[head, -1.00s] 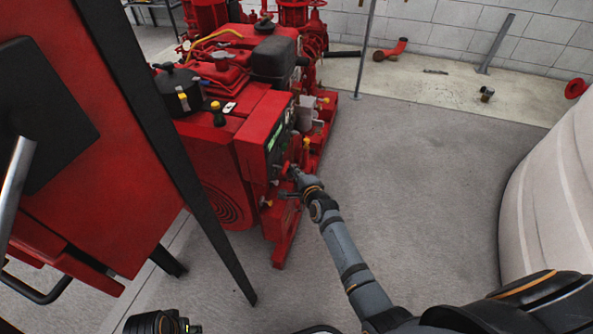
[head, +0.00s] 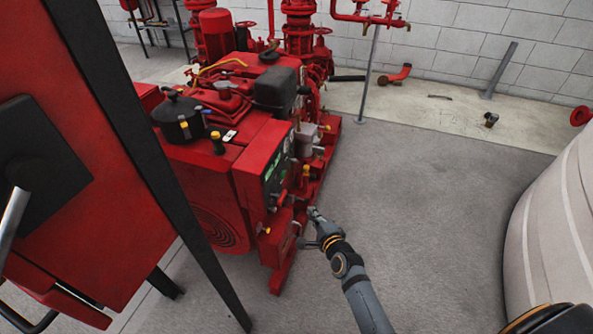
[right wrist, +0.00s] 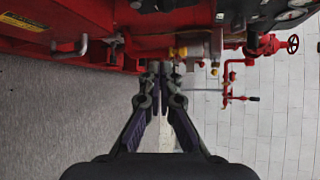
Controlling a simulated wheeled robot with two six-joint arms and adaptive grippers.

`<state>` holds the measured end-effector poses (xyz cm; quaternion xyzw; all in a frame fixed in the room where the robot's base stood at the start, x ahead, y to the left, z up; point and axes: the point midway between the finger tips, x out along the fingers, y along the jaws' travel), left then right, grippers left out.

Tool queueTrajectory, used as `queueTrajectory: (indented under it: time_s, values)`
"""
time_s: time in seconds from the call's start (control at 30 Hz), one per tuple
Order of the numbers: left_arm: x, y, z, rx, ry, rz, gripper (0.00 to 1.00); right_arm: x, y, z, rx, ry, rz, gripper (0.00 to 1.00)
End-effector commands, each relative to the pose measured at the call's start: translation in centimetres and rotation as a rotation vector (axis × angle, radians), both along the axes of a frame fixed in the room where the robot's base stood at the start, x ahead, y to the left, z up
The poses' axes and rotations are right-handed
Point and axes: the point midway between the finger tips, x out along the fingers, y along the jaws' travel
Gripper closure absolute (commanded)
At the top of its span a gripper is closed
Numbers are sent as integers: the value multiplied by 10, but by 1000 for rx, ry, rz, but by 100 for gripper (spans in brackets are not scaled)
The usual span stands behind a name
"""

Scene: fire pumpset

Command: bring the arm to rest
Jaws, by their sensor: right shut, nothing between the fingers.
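My right gripper (head: 312,213) is at the near right corner of the red fire pumpset (head: 205,185), just right of its control panel (head: 276,175). It also shows in the right wrist view (right wrist: 160,70), with its two fingers together at the tips and nothing held. The pumpset's red and yellow parts lie beyond the fingertips there. A small gap shows between the gripper and the panel in the head view. My right arm reaches in from the bottom right. My left gripper is not in view.
A red cabinet (head: 130,235) with a dark edge fills the left. A large pale rounded tank (head: 560,220) stands at the right. Red pipework (head: 370,15) and a thin grey post (head: 369,75) stand behind. The grey floor (head: 430,200) between pumpset and tank is clear.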

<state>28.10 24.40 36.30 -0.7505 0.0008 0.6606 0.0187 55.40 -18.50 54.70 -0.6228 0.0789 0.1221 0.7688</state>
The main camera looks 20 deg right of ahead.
Motion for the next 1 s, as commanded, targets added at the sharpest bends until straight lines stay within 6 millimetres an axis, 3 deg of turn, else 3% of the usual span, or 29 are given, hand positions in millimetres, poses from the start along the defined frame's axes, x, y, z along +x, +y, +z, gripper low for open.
queueTrajectory:
  time_s: [0.17,0.27,0.4,0.5,0.6,0.77,0.83,1.0]
  values:
    - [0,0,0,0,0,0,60,-4,1,-6,-36,21,21,100]
    - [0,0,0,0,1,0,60,-28,5,-39,-234,129,141,100]
    - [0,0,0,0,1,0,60,-99,1,-108,-676,372,485,100]
    - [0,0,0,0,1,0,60,-152,-12,-143,-918,511,737,100]
    - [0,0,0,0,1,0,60,-200,-28,-165,-1090,622,973,100]
    - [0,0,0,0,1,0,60,-273,-58,-183,-1274,767,1343,100]
    - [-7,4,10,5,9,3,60,-282,-62,-173,-1283,781,1369,100]
    - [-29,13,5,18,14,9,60,-304,-71,-179,-1282,796,1361,100]
